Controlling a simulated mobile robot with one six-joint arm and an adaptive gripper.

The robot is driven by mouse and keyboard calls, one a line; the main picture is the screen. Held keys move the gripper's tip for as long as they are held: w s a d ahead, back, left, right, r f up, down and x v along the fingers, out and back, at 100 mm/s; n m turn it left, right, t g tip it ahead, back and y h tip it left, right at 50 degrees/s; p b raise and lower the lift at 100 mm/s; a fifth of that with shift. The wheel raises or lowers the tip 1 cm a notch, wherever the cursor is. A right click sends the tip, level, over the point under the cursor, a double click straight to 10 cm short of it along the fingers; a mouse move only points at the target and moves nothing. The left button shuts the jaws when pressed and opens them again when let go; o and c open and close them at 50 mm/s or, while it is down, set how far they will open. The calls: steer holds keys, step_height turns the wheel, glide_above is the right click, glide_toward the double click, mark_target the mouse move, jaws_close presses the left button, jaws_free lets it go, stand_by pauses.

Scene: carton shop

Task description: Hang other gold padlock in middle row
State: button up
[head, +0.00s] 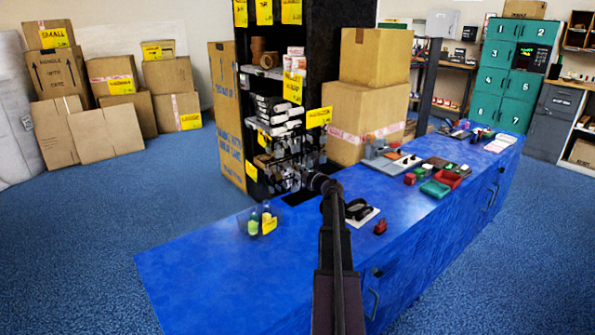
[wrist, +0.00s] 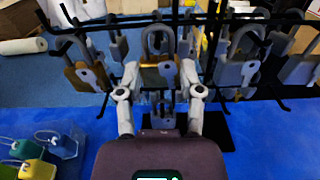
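In the wrist view, a gold padlock (wrist: 158,73) with a keyhole plate and grey shackle stands upright between the two fingers of my gripper (wrist: 160,75). The fingertips meet its two sides, so my gripper looks shut on it. Its shackle is up at the dark hooks; I cannot tell whether a hook bears it. A second gold padlock (wrist: 87,76) hangs to the left at about the same height.
Grey padlocks (wrist: 237,73) hang close to the right, and a smaller one (wrist: 165,113) hangs lower, behind the fingers. Black hook rods stick out around the gripper. A clear bin (head: 260,222) with coloured padlocks stands on the blue counter (head: 215,270), whose near left part is bare.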

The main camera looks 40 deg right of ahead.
steer(key=o, duration=0.4)
steer(key=shift+o, duration=0.2)
steer(key=shift+s, duration=0.1)
steer(key=s+a, duration=0.1)
steer(key=s, duration=1)
steer(key=shift+s+a, duration=0.2)
steer(key=shift+s, duration=0.2)
steer(key=shift+r, duration=0.1)
